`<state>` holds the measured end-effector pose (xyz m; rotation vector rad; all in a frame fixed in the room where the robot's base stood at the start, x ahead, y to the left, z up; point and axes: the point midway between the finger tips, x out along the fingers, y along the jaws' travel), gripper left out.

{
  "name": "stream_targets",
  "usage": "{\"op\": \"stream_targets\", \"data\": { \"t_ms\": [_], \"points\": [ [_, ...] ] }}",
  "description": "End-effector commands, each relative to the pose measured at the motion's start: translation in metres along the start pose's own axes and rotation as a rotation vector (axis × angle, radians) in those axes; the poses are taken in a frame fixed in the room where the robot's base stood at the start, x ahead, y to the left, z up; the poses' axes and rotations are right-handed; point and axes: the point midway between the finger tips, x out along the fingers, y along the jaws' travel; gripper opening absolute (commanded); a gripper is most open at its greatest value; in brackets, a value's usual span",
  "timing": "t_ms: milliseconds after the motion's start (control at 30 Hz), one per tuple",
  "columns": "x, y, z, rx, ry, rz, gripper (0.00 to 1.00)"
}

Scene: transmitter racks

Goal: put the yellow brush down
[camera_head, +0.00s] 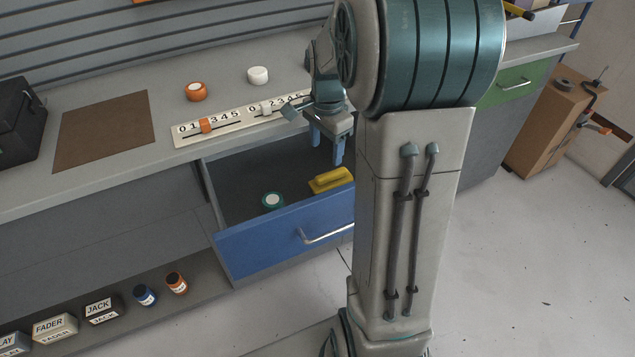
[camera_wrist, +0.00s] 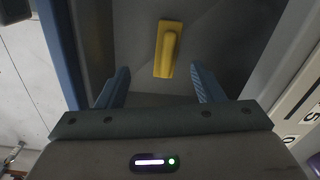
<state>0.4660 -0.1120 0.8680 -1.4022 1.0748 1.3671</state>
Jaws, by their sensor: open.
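The yellow brush (camera_head: 331,180) lies inside the open blue drawer (camera_head: 285,240), toward its right side. In the wrist view the yellow brush (camera_wrist: 168,48) rests on the grey drawer floor, ahead of the fingertips. My gripper (camera_head: 326,146) is above the drawer, pointing down, with its blue fingers apart. In the wrist view my gripper (camera_wrist: 160,80) is open and empty, with a gap between it and the brush. My arm hides the right end of the drawer in the head view.
On the counter are a slider panel (camera_head: 232,122), an orange knob (camera_head: 196,92), a white knob (camera_head: 258,75), a brown mat (camera_head: 103,131) and a black case (camera_head: 20,122). Labelled boxes and bottles stand on the lower shelf.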

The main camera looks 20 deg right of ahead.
Motion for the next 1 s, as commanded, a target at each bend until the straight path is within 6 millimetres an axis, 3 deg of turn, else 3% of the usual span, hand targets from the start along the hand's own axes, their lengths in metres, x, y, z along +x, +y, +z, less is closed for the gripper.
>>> {"op": "stream_targets", "data": {
  "t_ms": [200, 433, 633, 1000],
  "points": [
    [-0.034, 0.048, 0.072, -0.518, 0.037, -0.056, 0.61],
    [-0.043, 0.106, 0.127, -1.033, 0.083, -0.097, 0.61],
    [-0.039, 0.134, 0.148, -1.279, 0.111, -0.113, 0.61],
    [-0.038, 0.138, 0.151, -1.327, 0.116, -0.114, 0.61]
  ]
}}
